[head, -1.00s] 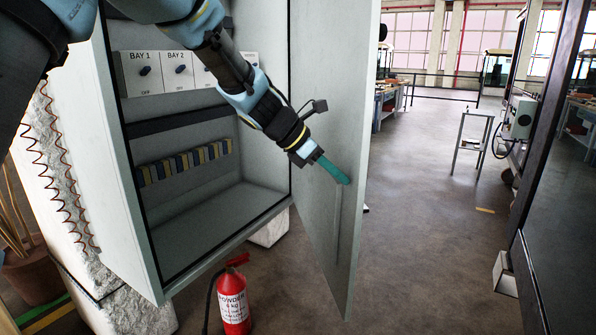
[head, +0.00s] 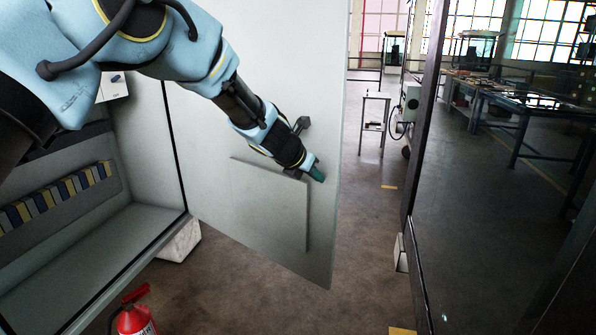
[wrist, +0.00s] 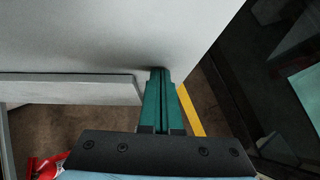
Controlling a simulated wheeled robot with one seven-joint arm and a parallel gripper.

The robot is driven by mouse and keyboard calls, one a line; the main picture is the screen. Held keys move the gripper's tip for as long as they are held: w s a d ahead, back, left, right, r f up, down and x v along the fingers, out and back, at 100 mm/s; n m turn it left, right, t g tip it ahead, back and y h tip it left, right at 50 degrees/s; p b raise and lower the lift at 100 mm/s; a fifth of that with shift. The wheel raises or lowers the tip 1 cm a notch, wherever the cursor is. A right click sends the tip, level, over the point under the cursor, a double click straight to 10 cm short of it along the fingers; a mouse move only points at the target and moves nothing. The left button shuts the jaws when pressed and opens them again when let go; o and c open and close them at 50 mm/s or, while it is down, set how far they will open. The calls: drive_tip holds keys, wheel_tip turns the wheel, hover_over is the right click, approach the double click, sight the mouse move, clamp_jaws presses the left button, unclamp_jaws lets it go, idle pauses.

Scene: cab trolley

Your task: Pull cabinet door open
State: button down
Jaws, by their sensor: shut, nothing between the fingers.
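The cabinet (head: 125,232) stands at the left with its grey door (head: 270,100) swung wide open on the hinge side at the middle of the head view. The door's inner face, with a raised flat panel (head: 270,205) on it, is toward me. My gripper (head: 318,174) is at this inner face, close to the door's free edge. In the wrist view the green fingers (wrist: 161,75) are together with nothing between them, and their tips are at or very near the door surface (wrist: 150,30). I cannot tell whether they touch. The door's outer face is hidden.
A red fire extinguisher (head: 135,318) stands on the floor below the cabinet. A dark glossy panel (head: 490,200) rises at the right, with a strip of clear floor (head: 365,230) between it and the door. A small metal stand (head: 374,125) is farther back.

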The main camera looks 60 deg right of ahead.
sight(323, 168)
drive_tip(key=shift+n+t, duration=0.5)
drive_tip(key=shift+n, duration=0.2)
drive_tip(key=shift+s+d+p, duration=0.25)
drive_tip(key=shift+d+p, duration=0.2)
drive_tip(key=shift+d, duration=0.6)
drive_tip(key=shift+s+d+p, duration=0.25)
drive_tip(key=shift+d+p, duration=0.15)
drive_tip(key=shift+d, duration=0.65)
